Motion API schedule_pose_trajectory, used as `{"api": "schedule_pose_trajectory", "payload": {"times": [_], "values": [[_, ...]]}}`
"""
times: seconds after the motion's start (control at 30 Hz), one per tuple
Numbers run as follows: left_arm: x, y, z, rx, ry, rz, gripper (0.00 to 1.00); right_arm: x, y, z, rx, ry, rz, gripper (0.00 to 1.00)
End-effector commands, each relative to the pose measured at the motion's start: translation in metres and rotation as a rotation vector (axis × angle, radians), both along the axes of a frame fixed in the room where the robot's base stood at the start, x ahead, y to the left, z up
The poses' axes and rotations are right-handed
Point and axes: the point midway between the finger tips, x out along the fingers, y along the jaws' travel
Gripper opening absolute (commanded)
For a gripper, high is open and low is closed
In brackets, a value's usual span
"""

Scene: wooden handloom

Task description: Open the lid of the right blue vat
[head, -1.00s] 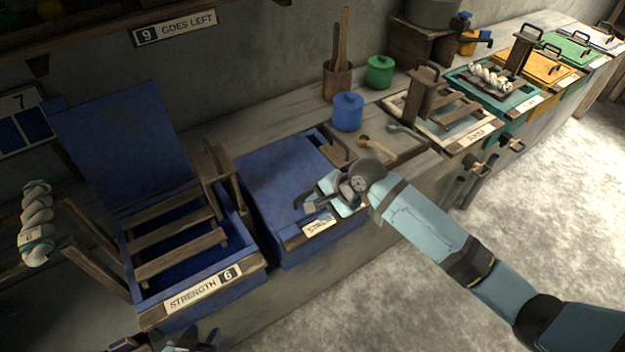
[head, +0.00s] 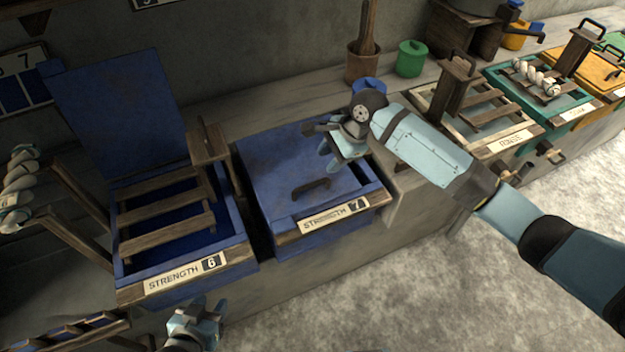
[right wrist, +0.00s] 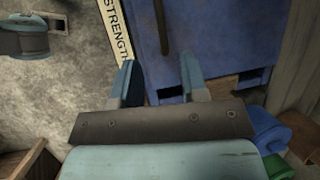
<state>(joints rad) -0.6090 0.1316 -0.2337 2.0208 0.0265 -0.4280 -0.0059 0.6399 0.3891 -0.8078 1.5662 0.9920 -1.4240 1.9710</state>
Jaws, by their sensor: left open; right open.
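The right blue vat (head: 335,223) carries a "STRENGTH 7" label on its front edge. Its blue lid (head: 275,165) lies flat and closed, with a dark bar handle (head: 310,187) near the front. The lid (right wrist: 187,45) and handle (right wrist: 160,25) also show in the right wrist view. My right gripper (head: 328,147) is open and empty over the lid's right back part, apart from the handle. Its two fingers (right wrist: 159,76) stand apart in the right wrist view. My left gripper (head: 207,312) is open low in front of the left blue vat.
The left blue vat (head: 237,252), labelled "STRENGTH 6", has its lid (head: 115,110) raised and a wooden rack inside. A blue pot (head: 368,86) and green pot (head: 410,58) stand behind my right arm. Open floor (head: 440,290) lies in front.

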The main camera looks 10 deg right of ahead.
Motion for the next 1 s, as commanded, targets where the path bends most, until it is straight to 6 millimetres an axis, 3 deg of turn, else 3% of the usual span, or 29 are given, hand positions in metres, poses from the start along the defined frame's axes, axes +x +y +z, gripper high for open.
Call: {"api": "schedule_pose_trajectory", "payload": {"times": [0.2, 0.5, 0.93, 1.0], "values": [[0.0, 0.001, -0.005, 0.0, 0.006, 0.002, 0.43, 0.002, 0.021, -0.046, -0.002, 0.002, 0.0, 0.4], [0.001, -0.001, -0.006, -0.009, 0.006, 0.006, 0.43, 0.005, 0.04, -0.088, -0.001, 0.001, 0.0, 0.4], [0.001, -0.003, -0.007, -0.015, 0.009, 0.007, 0.43, 0.006, 0.044, -0.096, -0.001, -0.002, 0.0, 0.4], [0.001, -0.003, -0.008, -0.014, 0.009, 0.007, 0.43, 0.006, 0.044, -0.095, -0.001, -0.002, 0.0, 0.24]]}}
